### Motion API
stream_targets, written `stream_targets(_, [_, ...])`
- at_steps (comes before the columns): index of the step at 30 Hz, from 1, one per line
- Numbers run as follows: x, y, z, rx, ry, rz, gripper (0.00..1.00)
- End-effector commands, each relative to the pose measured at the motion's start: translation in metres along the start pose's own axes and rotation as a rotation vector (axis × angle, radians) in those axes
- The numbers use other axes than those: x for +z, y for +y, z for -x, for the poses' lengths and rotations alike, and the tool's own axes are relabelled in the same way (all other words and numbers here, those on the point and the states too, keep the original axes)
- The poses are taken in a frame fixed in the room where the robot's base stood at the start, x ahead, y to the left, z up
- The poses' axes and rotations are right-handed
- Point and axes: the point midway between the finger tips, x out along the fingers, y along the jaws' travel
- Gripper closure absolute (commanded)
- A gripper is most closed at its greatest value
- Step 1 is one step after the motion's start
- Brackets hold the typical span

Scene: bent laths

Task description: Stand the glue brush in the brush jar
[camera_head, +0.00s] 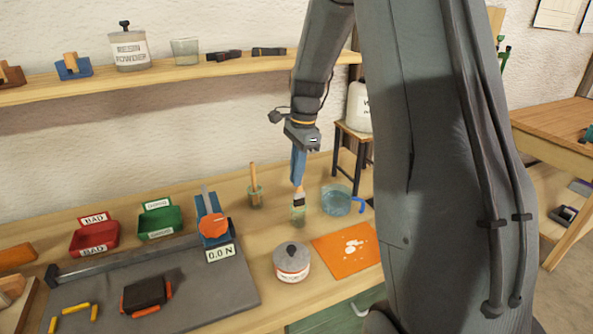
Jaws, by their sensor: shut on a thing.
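My gripper (298,180) points down over the workbench, its blue fingers shut on a brush (299,190) with an orange-brown upper part and a pale and dark lower end. The brush is roughly upright. No readable label tells which of the two is the brush jar.
A clear bluish jug (336,201) stands close on the right. In front are a lidded grey pot (291,263) and an orange mat (346,251) with white pieces. A blue gauge stand (214,232), red bin (93,237) and green bin (159,219) are left. A shelf (180,79) runs behind.

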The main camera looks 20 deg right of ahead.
Motion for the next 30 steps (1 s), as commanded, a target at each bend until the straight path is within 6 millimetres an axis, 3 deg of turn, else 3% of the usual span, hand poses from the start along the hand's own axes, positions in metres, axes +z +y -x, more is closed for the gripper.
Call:
stream_targets(15, [-0.004, -0.001, -0.035, 0.000, 0.000, 0.000, 1.00])
stream_targets(30, [-0.005, 0.000, -0.041, 0.000, 0.000, 0.000, 1.00])
